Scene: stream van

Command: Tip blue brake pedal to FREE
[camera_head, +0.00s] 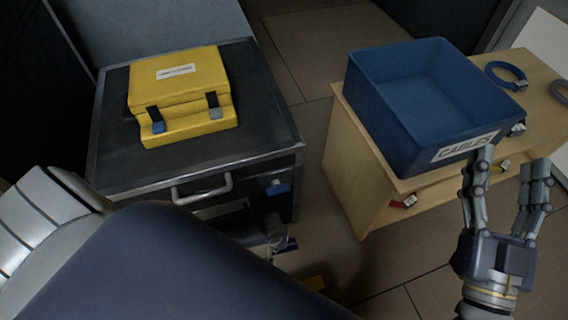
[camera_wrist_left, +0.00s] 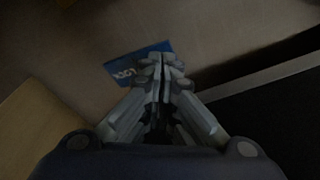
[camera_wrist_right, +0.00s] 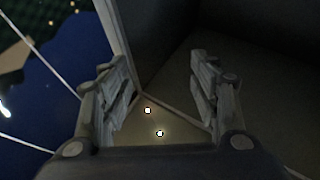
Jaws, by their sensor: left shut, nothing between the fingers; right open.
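The blue brake pedal (camera_wrist_left: 122,68), with white lettering that seems to read LOCK, shows in the left wrist view behind my left fingertips. In the head view a small blue piece with white marks (camera_head: 291,244), likely the same pedal, is low at the cart's right front corner. My left gripper (camera_wrist_left: 162,70) is shut and empty, its tips overlapping the pedal in view; I cannot tell whether they touch. In the head view my left arm hides much of the cart's lower front. My right gripper (camera_head: 510,165) is open and empty, in front of the cable bin.
The dark cart (camera_head: 262,118) carries a yellow case (camera_head: 183,120) and has a grey front handle (camera_head: 201,190) and a blue latch (camera_head: 277,188). A blue CABLES bin (camera_head: 400,140) stands on a wooden shelf unit (camera_head: 345,150) at right. Floor shows between them.

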